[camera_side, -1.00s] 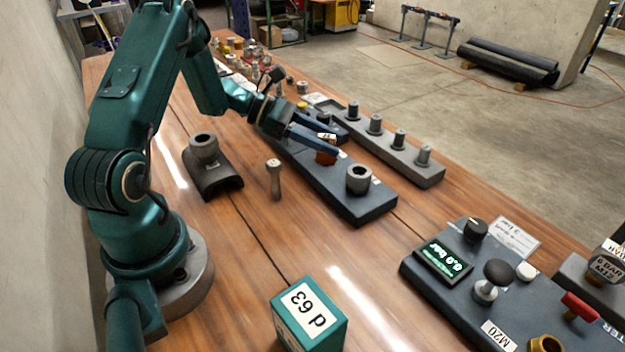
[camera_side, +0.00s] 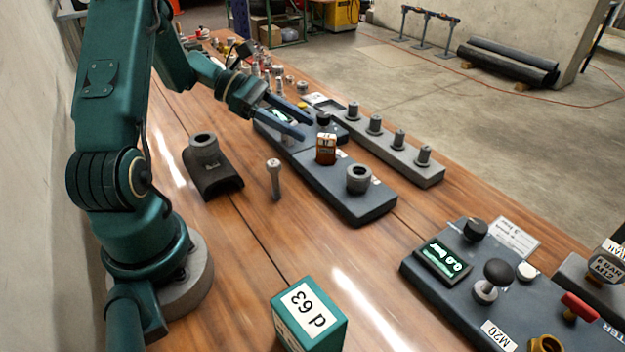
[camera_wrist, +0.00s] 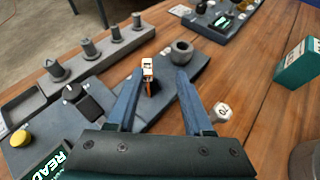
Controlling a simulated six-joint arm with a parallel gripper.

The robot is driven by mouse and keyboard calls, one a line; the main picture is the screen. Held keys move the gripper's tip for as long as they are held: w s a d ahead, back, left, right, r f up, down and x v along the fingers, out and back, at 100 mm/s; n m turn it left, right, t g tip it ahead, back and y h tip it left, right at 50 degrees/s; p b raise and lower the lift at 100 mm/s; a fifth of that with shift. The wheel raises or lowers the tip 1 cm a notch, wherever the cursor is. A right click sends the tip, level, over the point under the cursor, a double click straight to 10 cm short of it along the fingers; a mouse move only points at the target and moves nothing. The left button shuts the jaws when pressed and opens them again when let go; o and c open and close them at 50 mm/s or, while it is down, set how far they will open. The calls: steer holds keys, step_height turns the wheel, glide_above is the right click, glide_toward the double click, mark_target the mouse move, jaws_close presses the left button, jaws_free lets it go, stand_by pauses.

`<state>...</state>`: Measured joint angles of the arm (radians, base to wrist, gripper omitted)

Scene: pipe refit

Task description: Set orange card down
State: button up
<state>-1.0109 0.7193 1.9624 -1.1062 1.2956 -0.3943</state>
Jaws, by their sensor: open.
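The orange card (camera_side: 326,147) stands upright on the dark slate block (camera_side: 345,193), beside a grey hollow cylinder (camera_side: 359,178). In the wrist view the card (camera_wrist: 147,72) shows a pale labelled top and sits beyond my fingertips, between their lines. My gripper (camera_side: 306,128) is open and empty, its two blue fingers apart and up and left of the card in the side view. In the wrist view my gripper (camera_wrist: 160,75) shows both fingers spread wide with nothing between them. How the card's base is held is hidden.
A grey rail with several pegs (camera_side: 388,142) runs behind the block. A green box (camera_side: 309,314) and a gauge panel (camera_side: 490,290) stand in front. Bare wood lies between.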

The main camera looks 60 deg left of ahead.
steer(key=s+d+r+m+g+y, duration=0.1)
steer(key=s+d+r+m+y, duration=0.1)
steer(key=m, duration=0.6)
steer(key=s+d+r+m+g+y, duration=0.1)
steer(key=s+d+r+m+y, duration=0.1)
steer(key=s+d+m+y, duration=0.2)
steer(key=s+d+r+m+y, duration=0.2)
steer(key=s+d+m, duration=0.6)
steer(key=m, duration=0.5)
steer(key=shift+s+d+r+g+y, duration=0.2)
steer(key=shift+s+r+g+y, duration=0.15)
steer(key=shift+y, duration=0.45)
